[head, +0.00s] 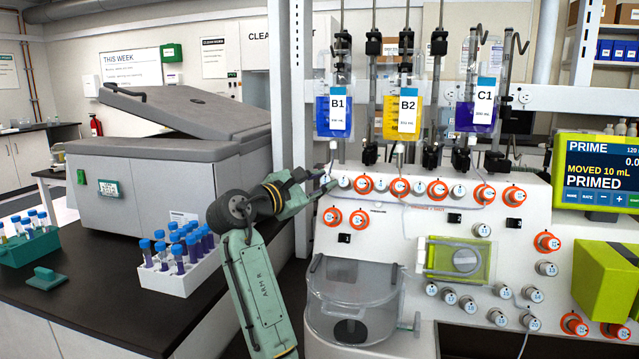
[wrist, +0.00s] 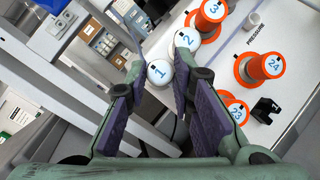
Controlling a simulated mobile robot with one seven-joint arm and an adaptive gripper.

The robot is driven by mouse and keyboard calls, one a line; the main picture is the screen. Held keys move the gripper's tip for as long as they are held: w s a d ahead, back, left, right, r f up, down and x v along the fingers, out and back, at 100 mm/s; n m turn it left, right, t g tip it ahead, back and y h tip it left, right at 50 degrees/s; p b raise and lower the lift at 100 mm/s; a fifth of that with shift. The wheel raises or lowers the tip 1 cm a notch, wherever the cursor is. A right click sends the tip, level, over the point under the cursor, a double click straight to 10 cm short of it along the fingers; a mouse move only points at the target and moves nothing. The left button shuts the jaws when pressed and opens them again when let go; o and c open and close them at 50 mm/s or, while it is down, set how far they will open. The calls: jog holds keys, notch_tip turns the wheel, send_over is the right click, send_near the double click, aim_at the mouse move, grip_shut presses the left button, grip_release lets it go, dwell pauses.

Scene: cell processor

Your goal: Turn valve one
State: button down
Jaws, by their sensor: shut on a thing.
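Valve one (wrist: 159,71), a white round knob marked with a blue 1, sits between my fingertips in the wrist view. My gripper (wrist: 158,84) is shut on it, one purple-padded finger on each side. In the head view my gripper (head: 325,184) reaches the left end of the machine's top row of knobs. There its fingertips largely hide valve one. White valve 2 (wrist: 187,40) sits right beside it, close to my right finger.
Orange-collared valves 3 (wrist: 211,14), 24 (wrist: 268,66) and 23 (wrist: 237,108) stand nearby on the white panel. Fluid bags (head: 334,116) hang above the panel. A clear lidded vessel (head: 352,292) sits below. A tube rack (head: 182,279) stands on the dark bench at left.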

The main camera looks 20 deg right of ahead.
jog(key=shift+m, duration=0.3)
jog(key=m+g, duration=0.1)
jog(key=m, duration=0.1)
jog(key=m+g, duration=0.1)
jog(key=m, duration=0.1)
jog(key=shift+w+a+r+g+y, duration=0.1)
jog(key=shift+w+r+g+y, duration=0.05)
jog(key=shift+r+g+y, duration=0.15)
jog(key=m+g+y, duration=0.1)
jog(key=m, duration=0.2)
jog(key=shift+m+g, duration=0.3)
jog(key=m+y, duration=0.1)
jog(key=m, duration=0.1)
jog(key=m+g+y, duration=0.1)
jog(key=m, duration=0.1)
jog(key=shift+w+r+y, duration=0.1)
jog(key=shift+r+y, duration=0.15)
jog(key=shift+y, duration=0.05)
jog(key=shift+d+r+m+y, duration=0.1)
jog(key=shift+d+m+y, duration=0.05)
jog(key=shift+m+y, duration=0.55)
jog(key=shift+d+m+y, duration=0.1)
jog(key=shift+m+y, duration=0.4)
jog(key=shift+m, duration=0.4)
jog(key=c, duration=1.4)
grip_release()
